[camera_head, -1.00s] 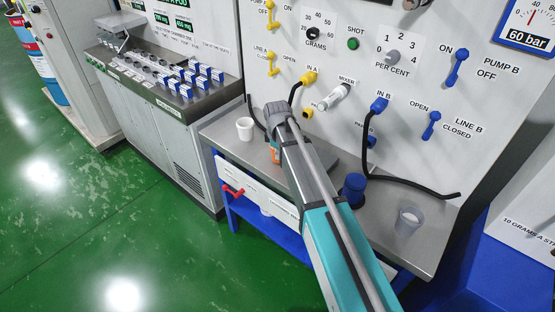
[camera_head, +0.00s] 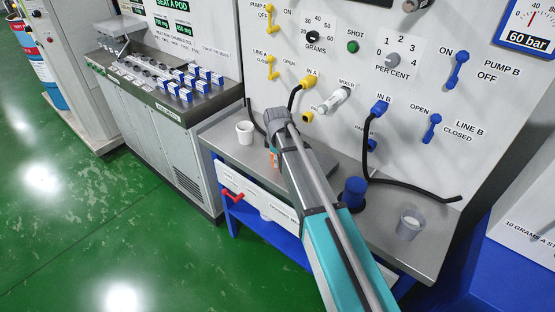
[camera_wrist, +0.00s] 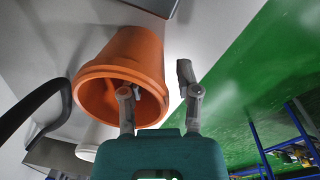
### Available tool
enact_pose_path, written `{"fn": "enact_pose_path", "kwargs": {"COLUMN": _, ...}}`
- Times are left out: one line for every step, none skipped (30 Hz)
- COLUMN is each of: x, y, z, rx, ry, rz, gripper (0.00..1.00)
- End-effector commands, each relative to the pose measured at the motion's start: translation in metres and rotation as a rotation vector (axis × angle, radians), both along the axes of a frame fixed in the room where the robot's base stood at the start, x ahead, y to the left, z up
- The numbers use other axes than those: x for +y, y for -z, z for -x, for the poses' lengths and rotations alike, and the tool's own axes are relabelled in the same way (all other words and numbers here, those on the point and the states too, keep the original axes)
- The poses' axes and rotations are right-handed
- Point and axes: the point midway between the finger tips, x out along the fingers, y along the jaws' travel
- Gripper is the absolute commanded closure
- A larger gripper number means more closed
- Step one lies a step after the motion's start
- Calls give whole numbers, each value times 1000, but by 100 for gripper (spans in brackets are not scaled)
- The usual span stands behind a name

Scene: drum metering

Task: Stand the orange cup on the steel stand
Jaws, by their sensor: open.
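The orange cup (camera_wrist: 127,62) fills the left middle of the wrist view, its open mouth facing the camera. In the head view only a small orange patch of it (camera_head: 274,157) shows beside my arm. My gripper (camera_wrist: 156,80) is open at the cup's rim. Its left finger overlaps the cup's mouth and its right finger is outside, so the near wall appears to lie between them. I cannot tell whether either finger touches. A flat grey plate (camera_head: 322,160), possibly the steel stand, is partly hidden behind my arm in the head view.
A white cup (camera_head: 244,133) stands on the steel bench (camera_head: 222,130), left of my gripper. A blue cylinder (camera_head: 354,193) and a grey cup (camera_head: 409,224) stand on the right. Black hoses (camera_head: 368,145) hang from the panel and lie across the bench.

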Motion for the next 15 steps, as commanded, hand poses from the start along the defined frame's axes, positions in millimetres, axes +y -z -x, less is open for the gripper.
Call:
{"fn": "enact_pose_path", "kwargs": {"x": 0, "y": 0, "z": 0, "rx": 0, "ry": 0, "rz": 0, "gripper": 57}}
{"fn": "enact_pose_path", "kwargs": {"x": 0, "y": 0, "z": 0, "rx": 0, "ry": 0, "rz": 0, "gripper": 57}}
{"fn": "enact_pose_path", "kwargs": {"x": 0, "y": 0, "z": 0, "rx": 0, "ry": 0, "rz": 0, "gripper": 57}}
{"fn": "enact_pose_path", "kwargs": {"x": 0, "y": 0, "z": 0, "rx": 0, "ry": 0, "rz": 0, "gripper": 57}}
{"fn": "enact_pose_path", "kwargs": {"x": 0, "y": 0, "z": 0, "rx": 0, "ry": 0, "rz": 0, "gripper": 57}}
{"fn": "enact_pose_path", "kwargs": {"x": 0, "y": 0, "z": 0, "rx": 0, "ry": 0, "rz": 0, "gripper": 57}}
{"fn": "enact_pose_path", "kwargs": {"x": 0, "y": -1, "z": 0, "rx": 0, "ry": 0, "rz": 0, "gripper": 57}}
{"fn": "enact_pose_path", "kwargs": {"x": 0, "y": -1, "z": 0, "rx": 0, "ry": 0, "rz": 0, "gripper": 57}}
{"fn": "enact_pose_path", "kwargs": {"x": 0, "y": -2, "z": 0, "rx": 0, "ry": 0, "rz": 0, "gripper": 57}}
{"fn": "enact_pose_path", "kwargs": {"x": 0, "y": -3, "z": 0, "rx": 0, "ry": 0, "rz": 0, "gripper": 57}}
{"fn": "enact_pose_path", "kwargs": {"x": 0, "y": -4, "z": 0, "rx": 0, "ry": 0, "rz": 0, "gripper": 57}}
{"fn": "enact_pose_path", "kwargs": {"x": 0, "y": -5, "z": 0, "rx": 0, "ry": 0, "rz": 0, "gripper": 57}}
{"fn": "enact_pose_path", "kwargs": {"x": 0, "y": -7, "z": 0, "rx": 0, "ry": 0, "rz": 0, "gripper": 57}}
{"fn": "enact_pose_path", "kwargs": {"x": 0, "y": -8, "z": 0, "rx": 0, "ry": 0, "rz": 0, "gripper": 57}}
{"fn": "enact_pose_path", "kwargs": {"x": 0, "y": -10, "z": 0, "rx": 0, "ry": 0, "rz": 0, "gripper": 57}}
